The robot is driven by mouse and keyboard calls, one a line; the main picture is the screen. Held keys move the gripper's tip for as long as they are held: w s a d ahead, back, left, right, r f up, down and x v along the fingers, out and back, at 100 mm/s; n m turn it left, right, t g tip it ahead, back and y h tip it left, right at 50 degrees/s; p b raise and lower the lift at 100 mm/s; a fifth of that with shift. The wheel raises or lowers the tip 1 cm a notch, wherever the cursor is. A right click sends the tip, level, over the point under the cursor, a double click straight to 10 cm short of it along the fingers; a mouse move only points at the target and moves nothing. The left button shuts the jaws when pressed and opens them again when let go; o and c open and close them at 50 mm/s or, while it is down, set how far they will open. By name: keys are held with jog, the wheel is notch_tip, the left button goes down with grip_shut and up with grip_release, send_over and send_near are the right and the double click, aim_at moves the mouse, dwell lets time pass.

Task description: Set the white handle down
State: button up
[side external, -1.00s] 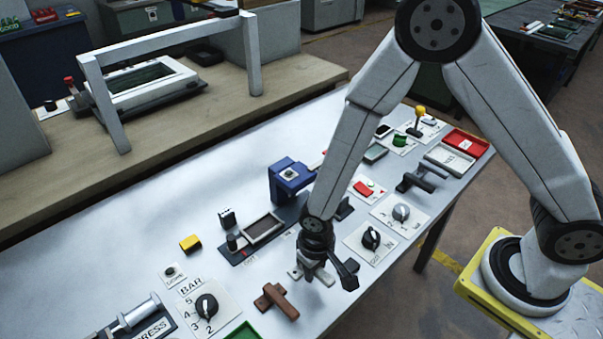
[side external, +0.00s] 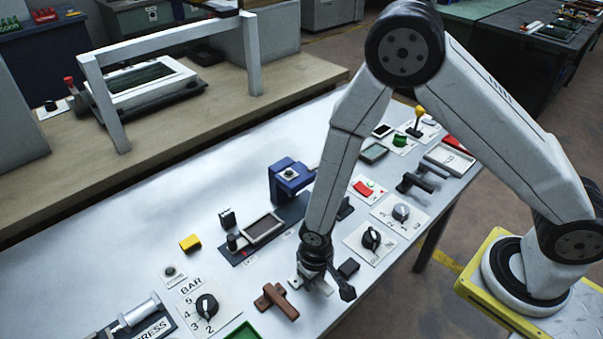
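The white handle (side external: 321,286) is a small pale piece at the end of my gripper (side external: 322,280), low over the front part of the light grey bench (side external: 130,225). Pale parts show at the left of and below the dark gripper body, which hides the handle's middle. The gripper appears shut on it, though the fingers are small and partly hidden. Whether the handle touches the bench top cannot be told.
A dark block (side external: 348,268) and a black knob on a plate (side external: 371,239) are to the right. A blue fixture (side external: 289,178) stands behind. A numbered dial (side external: 206,306) is farther left.

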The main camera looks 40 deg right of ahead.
jog(key=o, duration=0.3)
jog(key=shift+r, duration=0.2)
jog(key=shift+r, duration=5.95)
jog(key=shift+s+d+r+t, duration=0.45)
jog(key=shift+d+r, duration=0.8)
jog(key=shift+d, duration=1.35)
jog(key=shift+s+d+r+t, duration=0.4)
jog(key=shift+d+r, duration=0.8)
jog(key=shift+d, duration=1.45)
jog(key=shift+s+d+r+t, duration=0.4)
jog(key=shift+d+r, duration=0.85)
jog(key=shift+d, duration=1.35)
